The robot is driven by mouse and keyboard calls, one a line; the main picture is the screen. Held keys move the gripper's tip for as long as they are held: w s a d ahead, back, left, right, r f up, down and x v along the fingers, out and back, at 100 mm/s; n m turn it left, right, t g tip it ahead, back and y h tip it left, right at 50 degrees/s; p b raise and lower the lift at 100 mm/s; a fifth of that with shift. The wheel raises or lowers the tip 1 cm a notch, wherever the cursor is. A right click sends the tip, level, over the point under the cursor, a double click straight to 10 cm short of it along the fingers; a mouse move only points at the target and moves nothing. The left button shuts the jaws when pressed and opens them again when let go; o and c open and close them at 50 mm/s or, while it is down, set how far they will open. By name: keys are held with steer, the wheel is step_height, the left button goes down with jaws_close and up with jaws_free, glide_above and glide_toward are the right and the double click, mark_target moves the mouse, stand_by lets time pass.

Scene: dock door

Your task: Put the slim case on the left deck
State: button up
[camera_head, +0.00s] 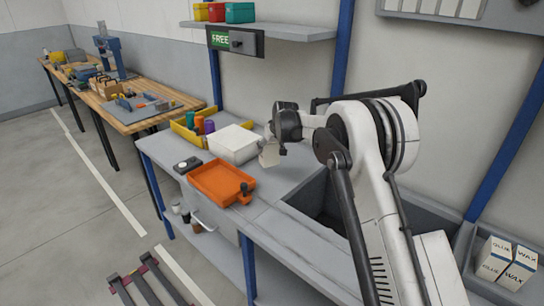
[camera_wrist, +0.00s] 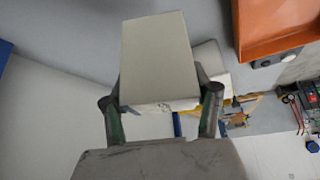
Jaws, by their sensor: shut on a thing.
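A pale, flat-sided slim case (camera_wrist: 158,58) fills the upper middle of the wrist view. My gripper (camera_wrist: 160,103) is shut on it, with one finger on each side. In the head view my gripper (camera_head: 272,142) holds the slim case (camera_head: 268,156) at the back of the left deck (camera_head: 271,186), close to the right of a white box. I cannot tell whether the case touches the deck. The left deck is the grey surface to the left of the sunken basin (camera_head: 318,212).
The white box (camera_head: 233,144), an orange tray (camera_head: 217,182), a dark small device (camera_head: 187,165) and a yellow bin (camera_head: 184,131) with colored cylinders stand on the left deck. A shelf (camera_head: 275,31) hangs above. Bare deck shows between tray and basin. Glue and wax boxes (camera_head: 506,262) stand far right.

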mark_target(272, 156)
steer(key=shift+w+d+f, duration=0.35)
steer(key=shift+w+d, duration=0.1)
steer(key=shift+f, duration=2.05)
steer(key=shift+f, duration=0.15)
steer(key=o, duration=1.4)
steer(key=shift+o, duration=0.2)
